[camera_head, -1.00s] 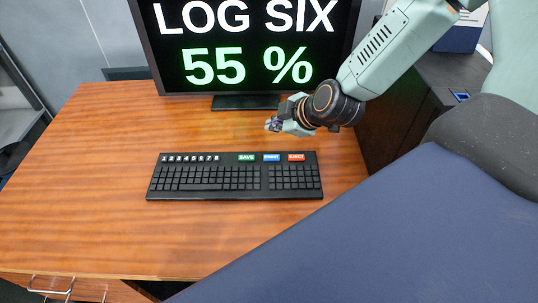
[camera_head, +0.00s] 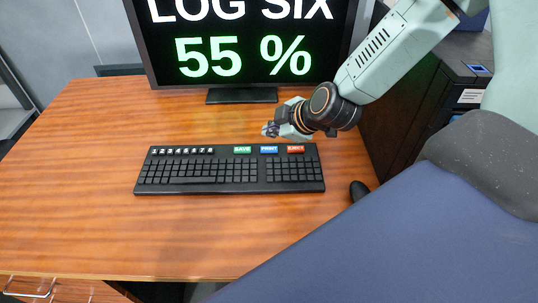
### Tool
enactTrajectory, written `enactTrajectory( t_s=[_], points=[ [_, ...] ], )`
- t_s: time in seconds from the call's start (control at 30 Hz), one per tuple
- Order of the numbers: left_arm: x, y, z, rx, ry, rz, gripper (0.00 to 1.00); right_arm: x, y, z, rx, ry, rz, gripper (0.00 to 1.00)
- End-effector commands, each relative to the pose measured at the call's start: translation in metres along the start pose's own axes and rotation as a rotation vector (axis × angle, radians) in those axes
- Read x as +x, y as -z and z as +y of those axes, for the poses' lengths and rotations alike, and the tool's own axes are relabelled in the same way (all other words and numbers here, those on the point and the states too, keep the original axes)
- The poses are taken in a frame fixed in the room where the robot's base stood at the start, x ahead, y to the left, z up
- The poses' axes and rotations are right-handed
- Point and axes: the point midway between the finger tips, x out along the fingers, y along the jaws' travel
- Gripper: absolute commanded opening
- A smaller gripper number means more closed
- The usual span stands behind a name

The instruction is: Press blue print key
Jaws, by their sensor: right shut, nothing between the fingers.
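The blue PRINT key (camera_head: 269,149) is on the top row of a black keyboard (camera_head: 200,188) lying on the wooden desk. It sits between the green SAVE key (camera_head: 242,149) and the red EJECT key (camera_head: 296,149). My right gripper (camera_head: 268,130) is shut and empty. In the picture its tip is just above the blue key, on the side toward the monitor. The key shows uncovered, and I cannot tell how high the tip is over the desk. My left gripper is not in view.
A monitor (camera_head: 190,71) reading LOG SIX, 55 % stands on its base (camera_head: 240,96) behind the keyboard. A dark cabinet with a white label (camera_head: 469,96) stands at the right. The wooden desk (camera_head: 90,220) is clear left of and in front of the keyboard.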

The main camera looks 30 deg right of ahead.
Motion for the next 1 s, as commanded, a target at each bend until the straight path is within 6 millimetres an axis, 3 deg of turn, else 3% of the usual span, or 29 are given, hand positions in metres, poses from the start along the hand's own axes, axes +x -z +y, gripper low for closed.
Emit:
enactTrajectory(
  t_s=[0.1, 0.3, 1.0],
  points=[
    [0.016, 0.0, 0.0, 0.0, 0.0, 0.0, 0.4, 0.012, -0.009, -0.009, 0.0, 0.001, -0.001, 0.0],
    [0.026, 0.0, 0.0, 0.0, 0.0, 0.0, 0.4, 0.022, -0.017, -0.016, 0.0, -0.001, -0.001, 0.0],
    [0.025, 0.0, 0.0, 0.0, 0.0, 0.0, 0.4, 0.022, -0.016, -0.015, 0.001, -0.001, -0.001, 0.0]
  ],
)
